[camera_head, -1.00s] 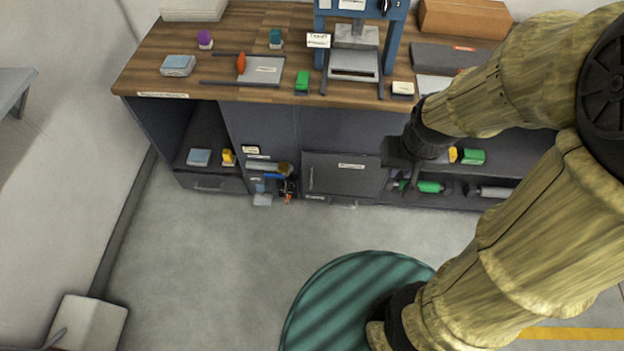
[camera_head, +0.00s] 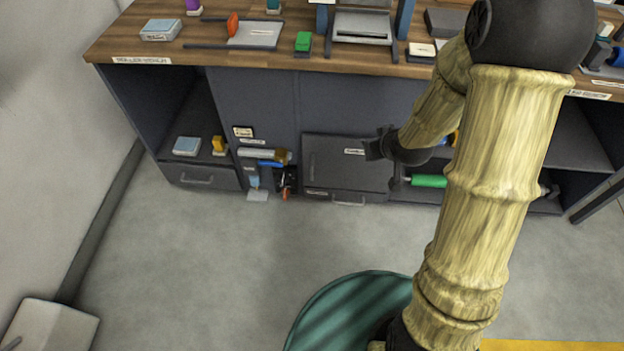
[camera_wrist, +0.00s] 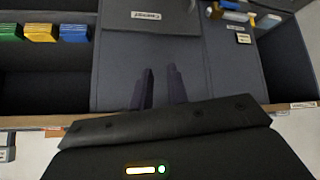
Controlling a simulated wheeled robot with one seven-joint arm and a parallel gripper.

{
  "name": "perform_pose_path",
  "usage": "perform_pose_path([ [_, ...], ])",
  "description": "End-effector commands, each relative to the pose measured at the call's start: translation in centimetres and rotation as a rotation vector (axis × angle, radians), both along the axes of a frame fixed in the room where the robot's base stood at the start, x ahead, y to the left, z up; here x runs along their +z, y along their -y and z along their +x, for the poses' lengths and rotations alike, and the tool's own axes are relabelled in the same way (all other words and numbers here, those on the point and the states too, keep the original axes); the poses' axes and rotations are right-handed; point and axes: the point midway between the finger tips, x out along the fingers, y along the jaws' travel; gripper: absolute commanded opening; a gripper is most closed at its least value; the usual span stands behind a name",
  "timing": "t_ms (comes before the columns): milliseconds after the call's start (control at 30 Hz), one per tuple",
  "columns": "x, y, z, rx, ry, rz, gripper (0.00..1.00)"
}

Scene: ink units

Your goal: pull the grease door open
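The grease door is most likely the dark grey door (camera_head: 335,170) in the middle of the bench front, with a white label near its upper right; I cannot read the label for certain. The door looks shut. In the wrist view, the door (camera_wrist: 165,20) is at the top, upside down, with its label and part of a thin handle (camera_wrist: 192,5) at the frame's edge. My gripper (camera_head: 372,148) is in front of the door's upper right in the head view. In the wrist view, the two fingers of my gripper (camera_wrist: 160,75) stand apart with nothing between them.
Left of the door is a narrow bay with tools (camera_head: 265,165), then an open shelf with a blue box (camera_head: 187,146). A green roller (camera_head: 428,181) lies on the right shelf. The wooden worktop (camera_head: 200,55) overhangs above. Grey floor in front is clear around a green round mat (camera_head: 345,300).

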Motion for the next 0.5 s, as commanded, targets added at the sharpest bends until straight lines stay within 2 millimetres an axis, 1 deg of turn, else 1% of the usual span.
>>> perform_pose_path([
  [33,-3.4,-0.4,0.7,0.020,0.022,0.008,0.17],
  [200,-9.0,-1.8,2.8,0.083,0.117,0.042,0.17],
  [467,-17.4,-4.0,5.1,0.168,0.262,0.115,0.17],
  [500,-18.7,-4.4,5.4,0.179,0.285,0.128,0.17],
])
